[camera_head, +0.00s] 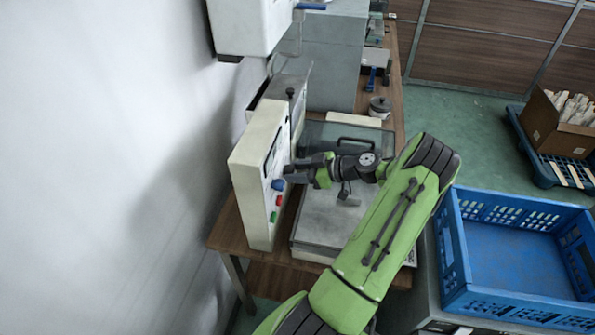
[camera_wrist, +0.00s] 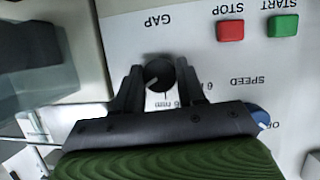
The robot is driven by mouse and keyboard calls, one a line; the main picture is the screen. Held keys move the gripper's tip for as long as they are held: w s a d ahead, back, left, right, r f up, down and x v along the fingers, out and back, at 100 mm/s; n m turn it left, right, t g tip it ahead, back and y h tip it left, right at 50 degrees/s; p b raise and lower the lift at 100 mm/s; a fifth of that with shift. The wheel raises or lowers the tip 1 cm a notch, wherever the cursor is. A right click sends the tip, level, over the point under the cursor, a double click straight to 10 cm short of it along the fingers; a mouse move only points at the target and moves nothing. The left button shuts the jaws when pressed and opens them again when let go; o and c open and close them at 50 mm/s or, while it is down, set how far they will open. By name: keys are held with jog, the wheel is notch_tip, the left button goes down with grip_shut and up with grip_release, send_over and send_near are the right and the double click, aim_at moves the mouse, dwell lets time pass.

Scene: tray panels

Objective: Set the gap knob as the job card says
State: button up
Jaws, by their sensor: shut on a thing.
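The dark round gap knob (camera_wrist: 158,78) sits on the pale control panel (camera_wrist: 190,50) in the wrist view, under the upside-down label GAP. My gripper (camera_wrist: 158,67) has one finger on each side of the knob and is shut on it. Scale marks and an upside-down "6 mm" are partly visible beside the knob, but its exact setting cannot be read. In the head view my gripper (camera_head: 291,170) reaches the panel's front (camera_head: 250,160) and hides the gap knob. No job card can be read in either view.
A blue SPEED knob (camera_head: 278,184) is close to the gripper, with the red STOP button (camera_wrist: 230,31) and green START button (camera_wrist: 283,26) nearby. A clear-lidded machine (camera_head: 325,215) stands right of the panel. A blue crate (camera_head: 515,245) is at the right.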

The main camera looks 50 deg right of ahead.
jog(key=shift+f+b, duration=0.1)
jog(key=shift+b, duration=0.25)
jog(key=shift+s+a+f+n+t+h+b, duration=0.1)
jog(key=shift+n+t+h+b, duration=0.95)
jog(key=shift+b, duration=2.5)
jog(key=shift+w+r+n+t+h+b, duration=0.15)
jog(key=shift+n+h+b, duration=0.15)
jog(key=shift+n+b, duration=2.4)
jog(key=shift+s+a+f+n+t+h+b, duration=0.15)
jog(key=shift+n+t+h+b, duration=0.45)
jog(key=shift+b, duration=3.8)
jog(key=shift+d, duration=0.15)
jog(key=o, duration=1)
jog(key=shift+o, duration=0.2)
